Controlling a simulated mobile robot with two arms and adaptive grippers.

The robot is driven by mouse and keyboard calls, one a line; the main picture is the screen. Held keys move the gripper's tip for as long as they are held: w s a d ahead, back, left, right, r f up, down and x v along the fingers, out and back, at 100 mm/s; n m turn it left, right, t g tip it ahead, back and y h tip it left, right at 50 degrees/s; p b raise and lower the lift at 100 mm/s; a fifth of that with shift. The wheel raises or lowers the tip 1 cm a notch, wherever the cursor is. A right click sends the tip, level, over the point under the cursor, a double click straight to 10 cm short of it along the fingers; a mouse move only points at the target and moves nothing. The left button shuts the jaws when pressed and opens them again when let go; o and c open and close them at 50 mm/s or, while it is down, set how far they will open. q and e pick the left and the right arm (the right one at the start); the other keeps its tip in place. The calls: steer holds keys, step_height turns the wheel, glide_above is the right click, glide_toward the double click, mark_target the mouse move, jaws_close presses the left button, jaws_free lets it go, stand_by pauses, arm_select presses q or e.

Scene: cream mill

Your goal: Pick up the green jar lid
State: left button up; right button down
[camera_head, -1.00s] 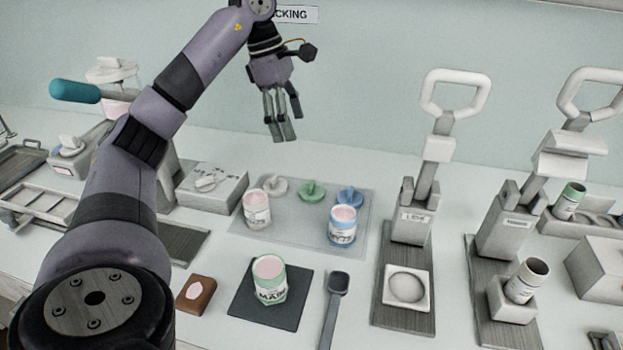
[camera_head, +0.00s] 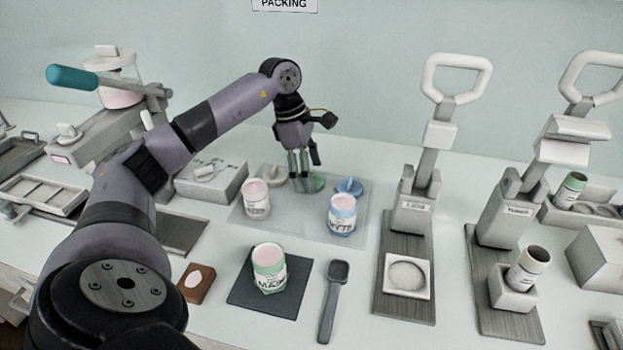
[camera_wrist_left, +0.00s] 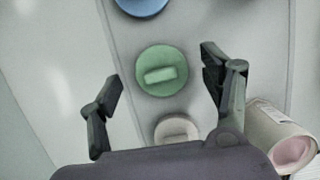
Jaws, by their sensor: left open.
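The green jar lid (camera_head: 312,184) lies on the translucent tray (camera_head: 290,228) at its back edge, between a white lid and a blue lid. In the left wrist view the lid (camera_wrist_left: 162,70) is a round disc with a raised bar handle. My left gripper (camera_head: 305,176) is pointing down over it, and its fingers hide part of the lid in the head view. In the left wrist view the open fingers (camera_wrist_left: 160,92) stand to either side of the lid, with clear gaps and nothing held. My right gripper is not in view.
The blue lid (camera_head: 350,186) is right of the green one, and the white lid (camera_head: 270,178) is left. A white jar (camera_head: 256,200) and a blue jar (camera_head: 342,216) stand in front. A green jar (camera_head: 268,268) stands on a dark mat. A lever press (camera_head: 412,215) is further right.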

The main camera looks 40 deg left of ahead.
arm_select(q)
steer(key=shift+w+d+f, duration=0.1)
steer(key=shift+d+f, duration=0.05)
steer(key=shift+f, duration=0.45)
steer(key=shift+c, duration=0.6)
steer(key=c, duration=0.6)
steer(key=shift+r, duration=0.1)
steer(key=shift+c, duration=0.2)
